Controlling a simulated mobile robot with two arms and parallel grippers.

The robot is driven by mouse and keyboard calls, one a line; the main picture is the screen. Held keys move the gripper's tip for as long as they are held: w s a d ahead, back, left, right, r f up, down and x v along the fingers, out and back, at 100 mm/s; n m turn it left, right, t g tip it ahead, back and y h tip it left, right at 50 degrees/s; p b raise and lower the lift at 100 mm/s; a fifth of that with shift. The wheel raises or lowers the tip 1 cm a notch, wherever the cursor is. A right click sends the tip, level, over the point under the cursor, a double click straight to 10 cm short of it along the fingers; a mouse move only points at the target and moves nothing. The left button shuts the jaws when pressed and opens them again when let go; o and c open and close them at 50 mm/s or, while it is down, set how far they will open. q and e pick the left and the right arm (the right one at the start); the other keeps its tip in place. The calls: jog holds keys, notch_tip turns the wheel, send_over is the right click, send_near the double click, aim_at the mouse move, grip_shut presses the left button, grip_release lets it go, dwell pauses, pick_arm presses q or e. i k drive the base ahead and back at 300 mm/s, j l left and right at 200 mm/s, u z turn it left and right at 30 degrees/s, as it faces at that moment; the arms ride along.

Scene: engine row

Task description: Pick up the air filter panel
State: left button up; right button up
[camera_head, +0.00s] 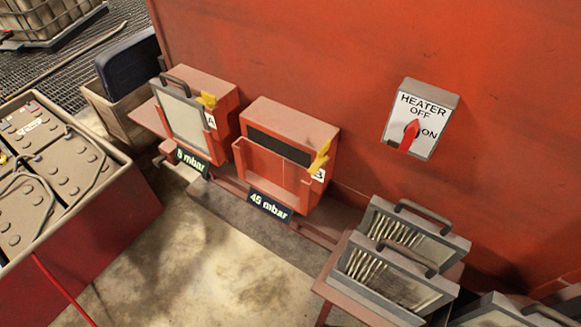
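Two grey-framed air filter panels with pale pleats and dark handles stand tilted on a red stand at the lower right, a rear panel (397,236) and a front panel (390,277). Another panel-like grey frame with a handle (500,313) is cut off at the bottom right edge. A flat grey filter panel (184,122) with a dark handle sits in the front of red housing A (222,93). Red housing B (278,187) has a dark slot across its upper front and no panel showing. Neither of my grippers is in view.
Displays below the housings show mbar readings; B's reads 45 mbar (270,205). A heater switch (417,118) with a red lever is on the red wall. A battery box (60,180) stands at left. A crate (118,112) holds a dark panel. The floor at front is clear.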

aim_at(382, 219)
jog(key=l+z, duration=0.1)
jog(key=z, duration=1)
